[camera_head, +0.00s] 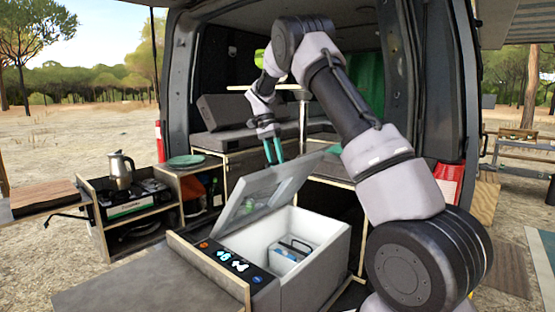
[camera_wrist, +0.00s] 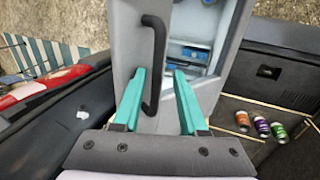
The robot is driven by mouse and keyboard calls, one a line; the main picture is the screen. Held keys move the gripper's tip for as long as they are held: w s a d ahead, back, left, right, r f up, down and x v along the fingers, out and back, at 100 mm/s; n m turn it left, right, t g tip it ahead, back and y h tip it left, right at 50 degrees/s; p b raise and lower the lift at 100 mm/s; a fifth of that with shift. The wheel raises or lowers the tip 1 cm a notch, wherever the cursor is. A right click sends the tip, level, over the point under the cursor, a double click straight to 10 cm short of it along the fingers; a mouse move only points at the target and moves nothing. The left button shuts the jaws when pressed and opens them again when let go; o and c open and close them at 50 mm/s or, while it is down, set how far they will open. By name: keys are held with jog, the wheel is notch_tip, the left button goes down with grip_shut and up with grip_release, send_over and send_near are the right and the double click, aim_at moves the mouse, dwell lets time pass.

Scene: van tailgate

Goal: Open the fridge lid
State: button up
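The fridge (camera_head: 320,255) is a white-walled box with its grey lid (camera_head: 268,188) raised and tilted, leaving the inside partly visible. The lid also shows in the wrist view (camera_wrist: 128,35), with a dark bar handle (camera_wrist: 155,60) on it. My gripper (camera_head: 275,158) is at the lid's upper part in the head view. In the wrist view my gripper (camera_wrist: 160,72) has its teal fingers apart, with the handle between them and close to the left finger. I cannot tell whether that finger touches it. Blue-and-white items (camera_head: 285,252) lie inside the fridge.
A control panel (camera_head: 232,262) lies along the fridge's left edge, beside a grey worktop (camera_head: 150,285). A stove unit with a kettle (camera_head: 121,170) stands at left. Several cans (camera_wrist: 262,127) lie right in the wrist view. The van's door frame (camera_head: 425,80) rises behind my arm.

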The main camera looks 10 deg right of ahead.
jog(key=shift+d+r, duration=0.2)
jog(key=shift+r, duration=0.1)
jog(key=v, duration=1)
jog(key=shift+r, duration=0.3)
jog(key=s+d+r+n+t+y, duration=0.25)
jog(key=s+r, duration=0.25)
jog(key=s, duration=0.4)
jog(key=s+d+r+n+t+y, duration=0.1)
jog(key=s+d+r+t, duration=0.1)
jog(key=s+d+r, duration=0.5)
jog(key=s+a+f+n+t, duration=0.1)
jog(key=s+a+f+t, duration=0.1)
jog(key=s, duration=0.9)
jog(key=s+a+f+n+t, duration=0.2)
jog(key=s+f, duration=0.3)
jog(key=s, duration=0.6)
jog(key=shift+a+f+t+y, duration=0.25)
jog(key=shift+a+t+y, duration=0.1)
jog(key=shift+t, duration=0.5)
